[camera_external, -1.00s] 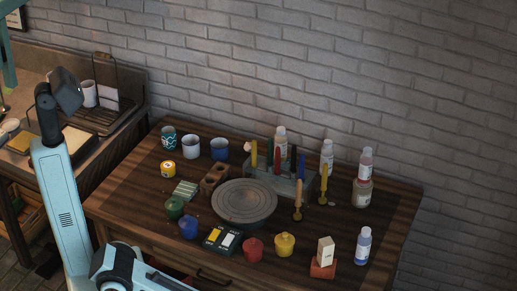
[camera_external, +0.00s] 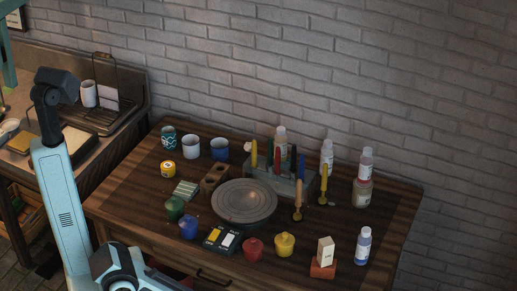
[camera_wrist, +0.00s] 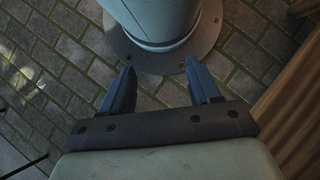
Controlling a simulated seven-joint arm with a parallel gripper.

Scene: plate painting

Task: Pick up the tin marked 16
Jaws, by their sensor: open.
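No number 16 can be read in either view, so I cannot tell which tin bears it. A small yellow tin (camera_external: 168,169) with a pale label stands at the left of the wooden table. Lidded pots stand nearer the front: green (camera_external: 174,208), blue (camera_external: 188,228), red (camera_external: 253,249) and yellow (camera_external: 285,244). My gripper (camera_wrist: 158,82) is open and empty in the wrist view, its two blue fingers spread above the paved floor. It is away from the tabletop objects, and I cannot make it out in the external view.
A round grey turntable (camera_external: 245,204) sits mid-table. Mugs (camera_external: 191,147) stand at the back left, and a brush rack (camera_external: 282,182) and bottles (camera_external: 365,164) at the back right. A paint box (camera_external: 222,239) lies in front. A table edge (camera_wrist: 292,100) shows beside my gripper.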

